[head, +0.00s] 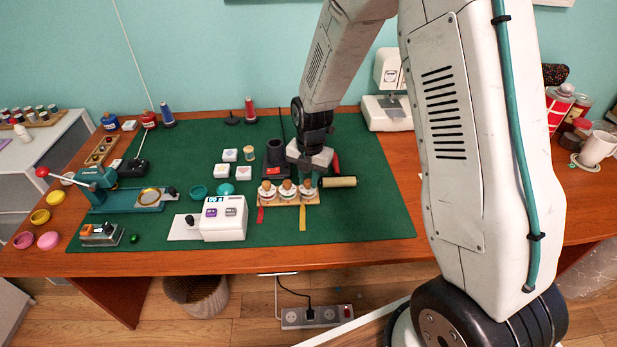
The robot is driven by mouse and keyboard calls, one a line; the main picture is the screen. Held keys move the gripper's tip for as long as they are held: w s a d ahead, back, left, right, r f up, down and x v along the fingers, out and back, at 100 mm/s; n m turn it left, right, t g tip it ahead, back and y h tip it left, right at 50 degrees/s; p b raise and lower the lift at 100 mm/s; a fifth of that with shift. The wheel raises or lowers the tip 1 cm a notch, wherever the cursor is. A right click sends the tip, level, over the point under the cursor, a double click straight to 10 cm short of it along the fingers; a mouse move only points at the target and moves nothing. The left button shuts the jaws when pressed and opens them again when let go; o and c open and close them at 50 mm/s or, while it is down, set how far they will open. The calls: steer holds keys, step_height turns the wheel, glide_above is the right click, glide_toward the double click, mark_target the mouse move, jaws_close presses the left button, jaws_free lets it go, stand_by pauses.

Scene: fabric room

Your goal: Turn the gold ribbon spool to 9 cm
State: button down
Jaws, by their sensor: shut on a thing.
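A wooden holder (282,204) with three small ribbon spools stands on the green mat, right of centre. The gold ribbon spool (308,195) is the right-hand one, and its gold ribbon (303,219) hangs down toward the mat's front edge. A red ribbon (260,214) hangs from the left spool (267,193). The middle spool (287,190) stands between them. My gripper (306,180) reaches down from behind and is shut on the top of the gold ribbon spool. The fingertips are small here and partly hidden by the gripper body. No length marks are readable.
A white device with a display (223,218) stands left of the holder. A teal press (105,190) is at the left. The green mat's (365,215) right front is clear.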

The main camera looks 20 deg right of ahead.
mark_target(310, 181)
steer(key=shift+w, duration=0.1)
steer(key=c, duration=1.2)
jaws_free()
steer(key=shift+c, duration=0.2)
step_height(310, 181, up, 8)
steer(key=shift+d+f, duration=0.1)
steer(key=shift+d, duration=0.05)
